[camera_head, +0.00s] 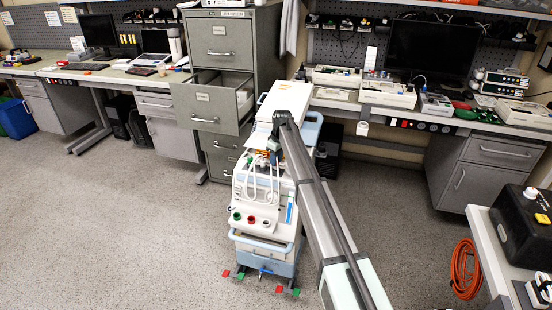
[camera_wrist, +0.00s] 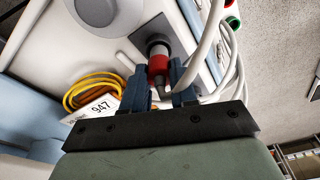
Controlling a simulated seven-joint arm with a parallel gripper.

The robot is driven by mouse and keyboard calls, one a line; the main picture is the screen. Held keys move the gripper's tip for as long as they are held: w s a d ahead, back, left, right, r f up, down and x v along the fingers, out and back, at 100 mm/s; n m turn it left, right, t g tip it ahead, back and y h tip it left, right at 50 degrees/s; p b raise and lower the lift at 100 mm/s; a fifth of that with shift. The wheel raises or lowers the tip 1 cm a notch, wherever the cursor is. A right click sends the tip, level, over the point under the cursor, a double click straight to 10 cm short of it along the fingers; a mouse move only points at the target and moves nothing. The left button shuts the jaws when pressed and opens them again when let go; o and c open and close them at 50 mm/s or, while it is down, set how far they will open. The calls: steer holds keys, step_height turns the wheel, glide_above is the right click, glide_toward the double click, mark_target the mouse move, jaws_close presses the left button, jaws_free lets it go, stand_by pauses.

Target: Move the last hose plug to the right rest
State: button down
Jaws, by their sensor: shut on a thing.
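My gripper (camera_wrist: 160,85) is shut on a hose plug with a red body (camera_wrist: 158,64) in the wrist view. The plug's far end meets a dark round fitting (camera_wrist: 157,42) on the white panel; I cannot tell how far it is seated. White hoses (camera_wrist: 207,40) pass close on the right of the fingers. In the head view my gripper (camera_head: 273,146) is at the upper front of the white and blue medical cart (camera_head: 257,245). White hoses (camera_head: 250,180) hang down its front above green (camera_head: 237,216) and red (camera_head: 251,220) round ports. The rests cannot be told apart clearly.
A filing cabinet (camera_head: 232,40) with an open drawer (camera_head: 212,103) stands behind the cart. Open floor (camera_head: 120,220) lies to the left. Red and green floor markers surround the cart's base.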

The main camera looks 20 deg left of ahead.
steer(key=shift+f, duration=0.75)
steer(key=c, duration=0.8)
jaws_free()
